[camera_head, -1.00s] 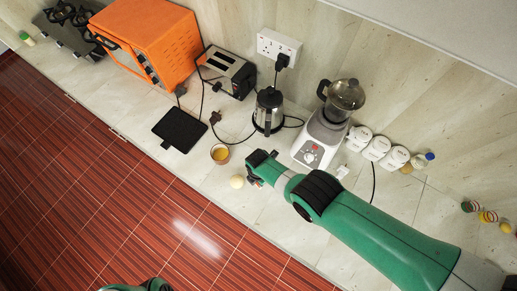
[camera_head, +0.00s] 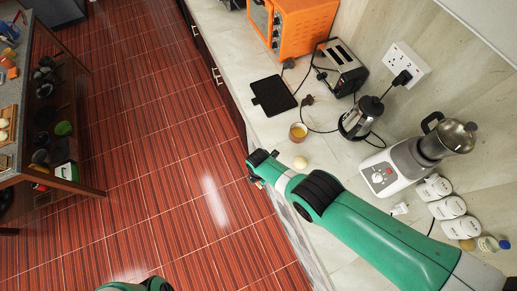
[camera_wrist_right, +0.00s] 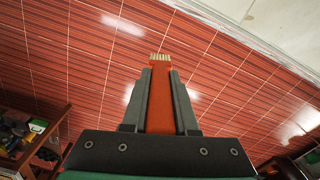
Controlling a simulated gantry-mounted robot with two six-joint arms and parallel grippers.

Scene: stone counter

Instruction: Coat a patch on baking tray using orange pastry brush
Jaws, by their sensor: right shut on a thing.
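The orange pastry brush (camera_wrist_right: 160,100) is clamped between the fingers of my right gripper (camera_wrist_right: 160,75). Its pale bristles (camera_wrist_right: 160,57) point away from the gripper in the right wrist view, with red floor behind them. In the head view my right gripper (camera_head: 258,165) is at the counter's front edge, below and left of a small cup of yellow liquid (camera_head: 298,132). The brush is hardly discernible there. The flat black baking tray (camera_head: 272,96) lies on the counter, up and left of the cup; no coating shows on it. My left gripper is not in view.
A pale round ball (camera_head: 300,162) sits below the cup. Behind are an orange oven (camera_head: 300,28), a toaster (camera_head: 342,68), a kettle (camera_head: 360,118), a blender (camera_head: 420,155) and loose cords. A shelf unit (camera_head: 40,100) stands across the red floor.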

